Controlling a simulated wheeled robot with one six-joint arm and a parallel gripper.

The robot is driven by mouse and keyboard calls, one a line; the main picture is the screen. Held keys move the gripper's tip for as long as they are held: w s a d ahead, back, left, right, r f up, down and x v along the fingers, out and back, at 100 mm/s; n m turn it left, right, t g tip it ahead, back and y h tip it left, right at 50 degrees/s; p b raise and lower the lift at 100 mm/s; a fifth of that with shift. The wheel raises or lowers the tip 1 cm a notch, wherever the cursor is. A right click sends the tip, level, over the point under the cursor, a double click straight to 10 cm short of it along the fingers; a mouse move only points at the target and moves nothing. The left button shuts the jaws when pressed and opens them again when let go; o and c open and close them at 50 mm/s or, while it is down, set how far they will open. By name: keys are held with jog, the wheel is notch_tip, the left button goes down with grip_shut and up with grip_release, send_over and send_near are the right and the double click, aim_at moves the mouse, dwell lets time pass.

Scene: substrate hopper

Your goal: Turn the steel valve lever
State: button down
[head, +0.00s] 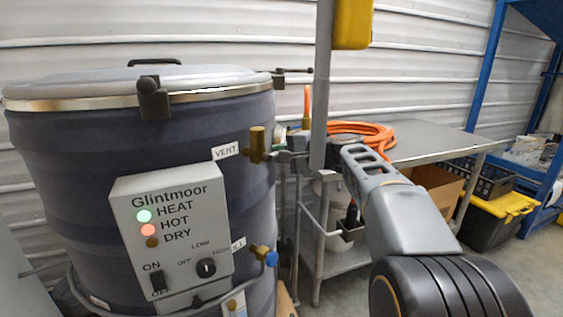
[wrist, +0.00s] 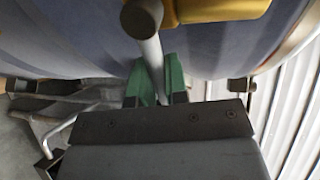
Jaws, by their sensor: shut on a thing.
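The steel valve lever (wrist: 152,50) shows in the wrist view as a pale metal rod. It runs from a dark round hub beside a brass valve body (wrist: 205,9) down between the green finger pads of my gripper (wrist: 158,82). My gripper is shut on the rod. In the head view the brass valve body (head: 257,143) sticks out of the dark drum beside the VENT label. My gripper (head: 298,160) is just right of it. The lever is small there and mostly hidden by the gripper.
The drum (head: 70,160) carries a Glintmoor control panel (head: 175,235) with green and red lights lit. A lower brass valve with a blue knob (head: 271,258) sits below. Behind my arm stands a metal table (head: 430,140) with an orange hose (head: 365,132). A grey vertical post (head: 320,80) rises by the gripper.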

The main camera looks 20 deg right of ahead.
jog(key=shift+r+n, duration=0.15)
jog(key=shift+n, duration=0.15)
jog(key=c, duration=1.2)
grip_release()
jog(key=shift+o, duration=0.2)
